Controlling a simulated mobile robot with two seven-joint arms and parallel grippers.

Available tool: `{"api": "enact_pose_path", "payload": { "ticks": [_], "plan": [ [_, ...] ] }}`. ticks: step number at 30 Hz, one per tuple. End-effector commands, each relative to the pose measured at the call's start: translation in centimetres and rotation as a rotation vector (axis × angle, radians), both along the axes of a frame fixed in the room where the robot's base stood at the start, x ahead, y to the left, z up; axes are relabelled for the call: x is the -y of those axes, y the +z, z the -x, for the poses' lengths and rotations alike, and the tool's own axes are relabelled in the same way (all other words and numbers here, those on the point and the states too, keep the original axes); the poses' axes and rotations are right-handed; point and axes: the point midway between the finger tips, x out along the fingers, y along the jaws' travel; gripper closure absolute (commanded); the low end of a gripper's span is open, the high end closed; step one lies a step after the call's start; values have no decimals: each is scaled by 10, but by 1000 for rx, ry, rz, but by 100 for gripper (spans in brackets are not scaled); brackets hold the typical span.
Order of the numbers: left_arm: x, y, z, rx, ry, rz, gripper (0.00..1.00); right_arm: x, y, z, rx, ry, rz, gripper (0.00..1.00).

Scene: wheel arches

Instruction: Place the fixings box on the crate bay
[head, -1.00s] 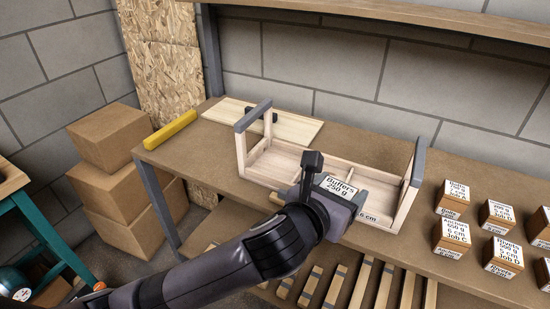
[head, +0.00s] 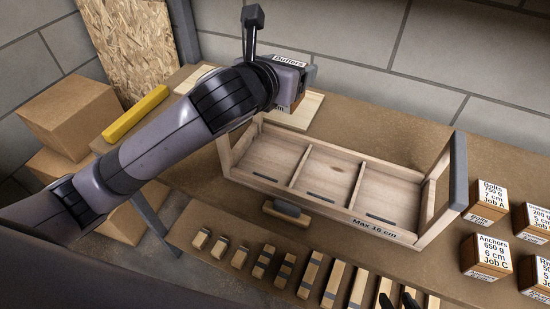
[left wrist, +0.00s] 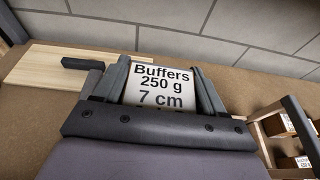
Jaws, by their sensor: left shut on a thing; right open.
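My left gripper (head: 303,84) is shut on a fixings box labelled "Buffers 250 g" (head: 298,93), held in the air beyond the crate's back left corner. In the left wrist view the box (left wrist: 162,86) sits between the two fingers, its label reading "Buffers 250 g 7 cm". The wooden crate (head: 385,233) stands on the bench, marked "Max 16 cm". Its three bays, left (head: 270,158), middle (head: 325,178) and right (head: 388,207), look empty. My arm hides part of its left end. My right gripper (head: 405,300) shows only as dark open fingertips at the bottom edge.
A yellow bar (head: 136,114) lies at the left edge. Wooden bars (head: 310,275) lie on the lower shelf.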

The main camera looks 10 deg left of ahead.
Motion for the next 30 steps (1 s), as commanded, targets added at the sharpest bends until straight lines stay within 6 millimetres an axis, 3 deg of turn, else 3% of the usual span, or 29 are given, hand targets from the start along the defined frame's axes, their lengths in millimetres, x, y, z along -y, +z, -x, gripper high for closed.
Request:
{"api": "enact_pose_path", "payload": {
  "ticks": [2, 5, 19, 22, 30],
  "plan": [
    [-12, 10, -4, 5, 21, 1, 70, 0, -3, 0, -1, 0, 0, 57],
    [-19, 7, -6, 1, 33, 4, 70, 0, -5, 0, -1, 0, 0, 57],
    [-19, -113, -5, -2, 33, 6, 70, 0, -27, 2, -5, 0, 0, 57],
    [-19, -130, -5, -1, 33, 5, 70, 0, -30, 2, -6, 0, 0, 57],
    [-19, -149, -5, 2, 32, 5, 70, 0, -34, 2, -6, 0, -1, 57]
  ]
}}
